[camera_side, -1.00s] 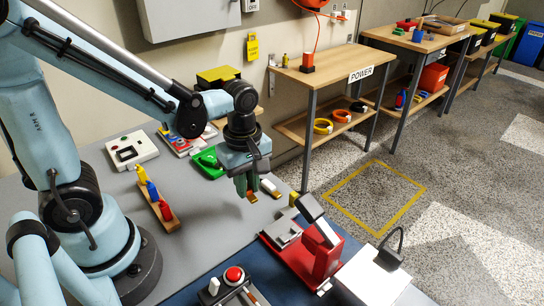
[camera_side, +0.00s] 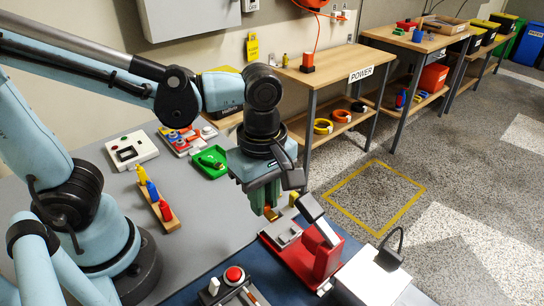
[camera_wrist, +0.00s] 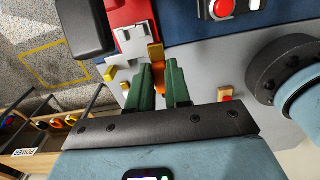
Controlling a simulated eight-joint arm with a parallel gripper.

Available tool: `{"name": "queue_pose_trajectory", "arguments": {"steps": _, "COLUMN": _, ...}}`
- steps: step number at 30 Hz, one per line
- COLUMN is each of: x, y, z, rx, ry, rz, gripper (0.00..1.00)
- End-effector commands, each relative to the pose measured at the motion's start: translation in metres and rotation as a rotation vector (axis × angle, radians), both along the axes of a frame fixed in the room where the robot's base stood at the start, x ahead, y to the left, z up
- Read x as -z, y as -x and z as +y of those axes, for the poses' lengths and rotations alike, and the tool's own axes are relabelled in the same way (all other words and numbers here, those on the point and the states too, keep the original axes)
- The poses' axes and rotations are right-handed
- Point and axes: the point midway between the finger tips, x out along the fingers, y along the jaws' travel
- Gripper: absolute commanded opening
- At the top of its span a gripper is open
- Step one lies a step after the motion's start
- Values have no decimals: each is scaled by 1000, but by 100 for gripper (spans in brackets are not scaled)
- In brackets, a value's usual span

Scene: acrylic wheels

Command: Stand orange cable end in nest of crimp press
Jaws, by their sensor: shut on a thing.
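My gripper (camera_side: 265,205) has green fingers shut on the orange cable end (camera_wrist: 157,57), which sticks out past the fingertips in the wrist view. In the side view only a small part of it (camera_side: 269,213) shows below the fingers. The red crimp press (camera_side: 318,256) stands on the bench just to the right of and nearer than my gripper. Its grey block (camera_side: 283,232) faces my gripper, and I cannot make out the nest itself. In the wrist view the press (camera_wrist: 122,14) lies just beyond the cable end, which appears above the bench and close to the grey block (camera_wrist: 133,41).
A control box with a red button (camera_side: 234,275) stands at the front. A wooden rack with coloured pieces (camera_side: 160,208) and a green tray (camera_side: 210,162) are to the left. A white box (camera_side: 372,280) is right of the press.

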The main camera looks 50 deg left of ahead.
Motion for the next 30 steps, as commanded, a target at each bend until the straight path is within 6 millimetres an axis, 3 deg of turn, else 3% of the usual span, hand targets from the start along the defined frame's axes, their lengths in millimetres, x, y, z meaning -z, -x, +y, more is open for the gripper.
{"name": "queue_pose_trajectory", "arguments": {"steps": 3, "x": 5, "y": -19, "z": -2, "rx": -24, "ry": 0, "rz": 0, "gripper": 0}}
{"name": "queue_pose_trajectory", "arguments": {"steps": 9, "x": 12, "y": -37, "z": -3, "rx": -46, "ry": 0, "rz": 0, "gripper": 0}}
{"name": "queue_pose_trajectory", "arguments": {"steps": 23, "x": 15, "y": -40, "z": -3, "rx": -50, "ry": 0, "rz": 0, "gripper": 0}}
{"name": "queue_pose_trajectory", "arguments": {"steps": 30, "x": 29, "y": -41, "z": -3, "rx": -50, "ry": 0, "rz": 0, "gripper": 0}}
